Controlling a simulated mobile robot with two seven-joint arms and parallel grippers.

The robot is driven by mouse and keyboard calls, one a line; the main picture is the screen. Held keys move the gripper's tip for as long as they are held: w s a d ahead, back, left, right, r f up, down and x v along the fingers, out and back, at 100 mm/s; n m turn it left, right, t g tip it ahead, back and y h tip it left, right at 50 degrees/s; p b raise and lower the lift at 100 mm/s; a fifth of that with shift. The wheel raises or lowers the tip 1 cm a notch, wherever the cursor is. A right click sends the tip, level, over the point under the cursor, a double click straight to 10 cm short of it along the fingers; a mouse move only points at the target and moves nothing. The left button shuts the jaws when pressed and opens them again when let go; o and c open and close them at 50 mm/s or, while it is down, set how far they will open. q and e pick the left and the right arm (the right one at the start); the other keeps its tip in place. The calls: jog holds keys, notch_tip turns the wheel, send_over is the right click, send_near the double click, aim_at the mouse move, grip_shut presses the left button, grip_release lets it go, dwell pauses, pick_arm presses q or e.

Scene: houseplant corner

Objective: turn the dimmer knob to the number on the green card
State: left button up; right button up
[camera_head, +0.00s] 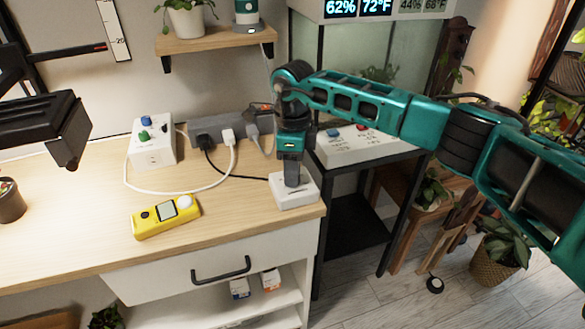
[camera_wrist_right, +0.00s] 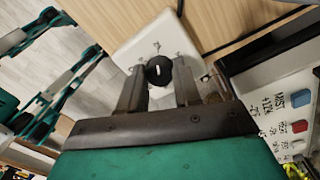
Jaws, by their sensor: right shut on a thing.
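The dimmer is a small white box (camera_head: 297,199) at the right front corner of the wooden desk. Its top also shows in the wrist view (camera_wrist_right: 132,45). The black dimmer knob (camera_wrist_right: 158,70) has a white pointer line, with small marks around it too blurred to read. My right gripper (camera_head: 292,183) points down over the dimmer, shut on the knob, with one finger on each side of it in the wrist view. The gripper hides the knob in the head view. I cannot make out a green card. My left gripper is not in view.
A yellow meter (camera_head: 166,216), a white box with blue and green buttons (camera_head: 152,151) and a grey power strip (camera_head: 205,131) with cables are on the desk. A white panel with blue and red buttons (camera_head: 360,146) stands to the right. A black fixture (camera_head: 40,122) juts in at left.

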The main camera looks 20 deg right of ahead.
jog(key=o, duration=1.1)
jog(key=shift+c, duration=0.2)
jog(key=shift+r, duration=0.1)
notch_tip(320, 180, up, 13)
jog(key=shift+w+d, duration=0.15)
jog(key=shift+w, duration=0.15)
